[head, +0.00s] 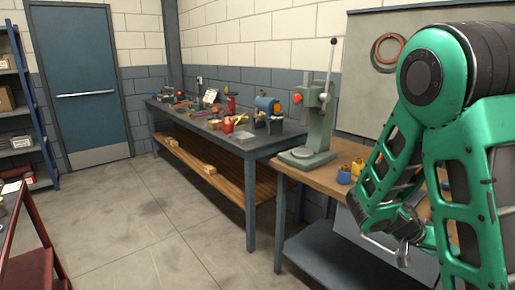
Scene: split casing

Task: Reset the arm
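My green and black arm (470,150) fills the right side of the head view, with a large round joint at the top. Its links are bent and reach down in front of the wooden-topped bench. I cannot make out my gripper or its fingers. Small silver parts (403,254) show low beside the arm, but I cannot tell what they belong to. No held object is visible.
A green arbor press (315,115) stands on the wooden-topped bench (283,167), near small yellow and blue items (345,173). A cluttered long workbench (262,152) lines the back wall. Shelves (20,110) and a red-framed cart (30,265) stand left. The middle floor (165,215) is clear.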

